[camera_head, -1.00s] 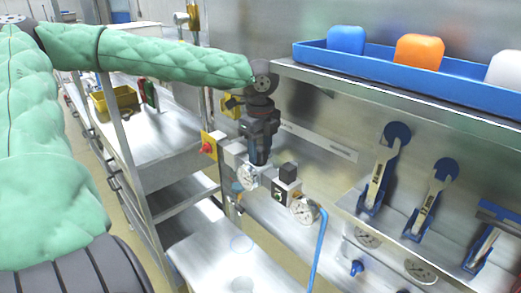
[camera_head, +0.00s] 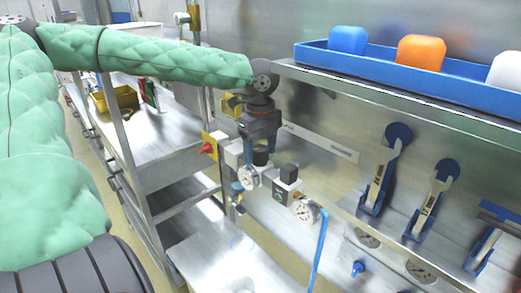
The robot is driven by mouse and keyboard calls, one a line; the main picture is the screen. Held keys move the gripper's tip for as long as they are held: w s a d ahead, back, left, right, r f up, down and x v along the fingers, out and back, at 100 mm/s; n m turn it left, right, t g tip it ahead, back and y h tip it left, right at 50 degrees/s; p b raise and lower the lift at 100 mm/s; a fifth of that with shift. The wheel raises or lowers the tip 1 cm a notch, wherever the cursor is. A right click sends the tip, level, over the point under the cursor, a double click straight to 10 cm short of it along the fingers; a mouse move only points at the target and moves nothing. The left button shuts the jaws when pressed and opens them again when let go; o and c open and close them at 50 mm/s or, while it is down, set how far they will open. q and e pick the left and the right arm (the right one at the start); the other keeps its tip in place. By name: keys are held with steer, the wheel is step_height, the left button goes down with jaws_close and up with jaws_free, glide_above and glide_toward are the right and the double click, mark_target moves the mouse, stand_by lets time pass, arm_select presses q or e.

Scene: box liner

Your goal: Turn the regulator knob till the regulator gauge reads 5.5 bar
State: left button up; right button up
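The air unit on the back panel has a grey-white left block (camera_head: 235,153) with a round white gauge (camera_head: 248,178) on its front. A dark round knob (camera_head: 262,158) stands at this block, just under my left gripper (camera_head: 261,146). That gripper points down, its fingers apart just above the knob; whether they touch it I cannot tell. A second block (camera_head: 287,186) to the right carries a black square-looking top and another white gauge (camera_head: 306,212). The needles are too small to read, and which gauge is the regulator's is unclear. My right gripper is out of view.
A red button on a yellow box (camera_head: 209,146) sits left of the unit. A blue hose (camera_head: 320,250) drops from the right gauge. Blue-handled toggle clamps (camera_head: 380,180) stand right, below a shelf with a blue tray (camera_head: 390,68). A lower shelf lies beneath.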

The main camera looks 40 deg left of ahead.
mark_target(260, 148)
arm_select(q)
steer(key=shift+r+b, duration=0.45)
steer(key=shift+r, duration=0.1)
step_height(260, 148, up, 6)
steer(key=shift+f+b, duration=0.2)
steer(key=shift+b, duration=1)
steer(key=shift+r, duration=0.55)
